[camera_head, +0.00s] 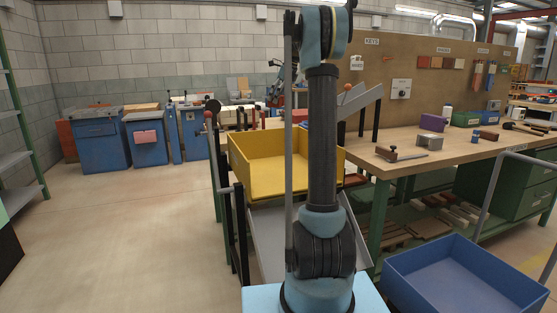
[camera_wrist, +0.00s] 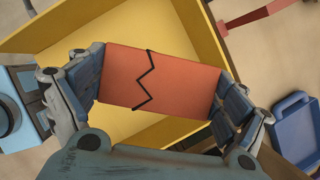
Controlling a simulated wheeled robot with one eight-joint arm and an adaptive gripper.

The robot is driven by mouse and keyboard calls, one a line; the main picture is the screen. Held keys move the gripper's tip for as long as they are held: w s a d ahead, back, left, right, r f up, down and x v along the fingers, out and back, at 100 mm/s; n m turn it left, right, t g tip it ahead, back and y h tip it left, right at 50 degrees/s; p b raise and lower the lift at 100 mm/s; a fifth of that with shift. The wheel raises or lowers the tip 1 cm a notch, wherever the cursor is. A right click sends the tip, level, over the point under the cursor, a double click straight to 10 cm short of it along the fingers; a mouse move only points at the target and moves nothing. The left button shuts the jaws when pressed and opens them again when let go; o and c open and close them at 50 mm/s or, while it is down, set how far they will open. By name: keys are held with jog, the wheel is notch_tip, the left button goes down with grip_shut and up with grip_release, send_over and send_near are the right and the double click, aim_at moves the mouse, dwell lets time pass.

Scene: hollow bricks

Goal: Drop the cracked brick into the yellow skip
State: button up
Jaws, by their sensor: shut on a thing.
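The cracked brick (camera_wrist: 160,78) is orange-red with a black zigzag line across its face. In the wrist view my gripper (camera_wrist: 160,85) is shut on it, with fingers pressed on its left and right ends. The yellow skip (camera_wrist: 265,50) shows behind and below the brick in the wrist view, and the brick overlaps its inside. In the head view the yellow skip (camera_head: 270,185) stands open-topped in the middle, partly hidden by my arm. My gripper and the brick are not visible in the head view.
A blue bin (camera_head: 465,280) stands at the lower right. A wooden workbench (camera_head: 450,150) with tools and small boxes runs along the right. Blue cabinets (camera_head: 95,140) stand at the back left. The floor at left (camera_head: 130,220) is clear.

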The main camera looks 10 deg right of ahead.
jog(key=o, duration=1.2)
jog(key=v, duration=1.2)
jog(key=shift+s+r, duration=0.1)
jog(key=shift+r, duration=0.05)
jog(key=s+a+f+n+h, duration=0.1)
jog(key=s+a+f+n, duration=0.1)
jog(key=s+f+n, duration=0.45)
jog(key=s+a+f+n, duration=0.2)
jog(key=s+f, duration=0.1)
jog(key=s, duration=0.7)
jog(key=s+a+f+n+h, duration=0.1)
jog(key=s+a+f+n, duration=0.1)
jog(key=s+f+n, duration=0.75)
jog(key=s+f, duration=0.6)
jog(key=s+f+n+h, duration=0.1)
jog(key=s+f+n, duration=0.2)
jog(key=s+f, duration=0.5)
jog(key=s+f+n+h, duration=0.1)
jog(key=s+f+n, duration=0.2)
jog(key=s+f, duration=0.6)
jog(key=shift+s+d+f, duration=0.15)
jog(key=shift+f, duration=0.4)
jog(key=shift+s+d+f, duration=0.1)
jog(key=shift+s+f, duration=0.05)
jog(key=shift+f, duration=0.45)
